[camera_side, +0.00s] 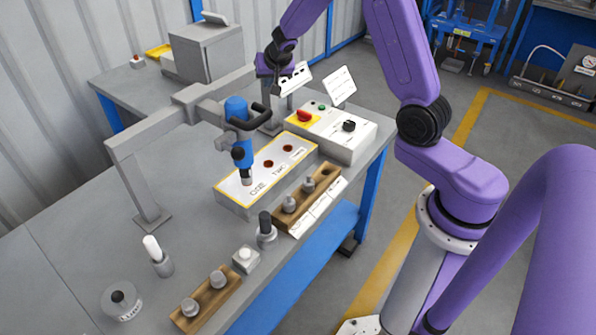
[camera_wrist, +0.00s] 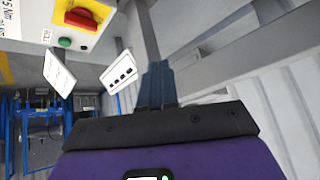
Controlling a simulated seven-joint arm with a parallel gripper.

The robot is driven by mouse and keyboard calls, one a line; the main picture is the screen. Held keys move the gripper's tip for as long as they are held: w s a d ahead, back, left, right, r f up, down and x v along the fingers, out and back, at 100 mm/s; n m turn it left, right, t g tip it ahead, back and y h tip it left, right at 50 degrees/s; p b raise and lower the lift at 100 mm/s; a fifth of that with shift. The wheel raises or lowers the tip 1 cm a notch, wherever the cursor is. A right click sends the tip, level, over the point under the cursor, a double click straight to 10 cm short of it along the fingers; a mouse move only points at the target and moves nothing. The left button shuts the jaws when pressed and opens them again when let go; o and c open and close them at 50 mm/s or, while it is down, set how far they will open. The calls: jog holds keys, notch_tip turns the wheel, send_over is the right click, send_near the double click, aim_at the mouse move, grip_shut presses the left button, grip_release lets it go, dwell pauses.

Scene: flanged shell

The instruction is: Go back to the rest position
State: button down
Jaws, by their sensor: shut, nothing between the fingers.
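My gripper (camera_wrist: 157,68) shows in the wrist view with its dark blue fingers together and nothing between them. In the side view my purple hand (camera_side: 267,67) is high at the back of the bench, left of two small white panels. Its fingertips are hard to make out there. A grey flanged shell (camera_side: 122,302) with a dark hole on top stands at the front left of the bench, far from my gripper.
A blue tool (camera_side: 237,125) hangs from a grey arm stand (camera_side: 190,98) over a yellow-edged box (camera_side: 232,200). A control box (camera_side: 345,140) with a red knob stands behind right. Wooden racks (camera_side: 318,190) (camera_side: 215,303) hold grey pieces. The left bench surface is clear.

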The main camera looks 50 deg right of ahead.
jog(key=a+r+n+y, duration=0.2)
jog(key=a, duration=0.4)
jog(key=a+r+n+t+y, duration=0.1)
jog(key=a+r+n+y, duration=0.1)
jog(key=a, duration=0.5)
jog(key=a+r+n+t+y, duration=0.1)
jog(key=a+r+n+y, duration=0.2)
jog(key=a, duration=0.3)
jog(key=shift+s+a+r, duration=0.3)
jog(key=shift+s+r, duration=0.1)
jog(key=shift+r, duration=0.35)
jog(key=s+a+r+n+g+y, duration=0.2)
jog(key=s+a+n+g, duration=0.15)
jog(key=s+a, duration=0.5)
jog(key=s+a+r+n+g+y, duration=0.25)
jog(key=s+a+n, duration=0.25)
jog(key=s, duration=0.6)
jog(key=s+d+f+n+g+h, duration=0.1)
jog(key=s+d+f+n+h, duration=0.1)
jog(key=s+d, duration=0.5)
jog(key=s+d+f+n+g+h, duration=0.1)
jog(key=s+d+f+n+h, duration=0.2)
jog(key=s, duration=1.1)
jog(key=d+f+h, duration=0.2)
jog(key=d, duration=0.3)
jog(key=shift+f+g, duration=0.3)
jog(key=shift+f, duration=0.1)
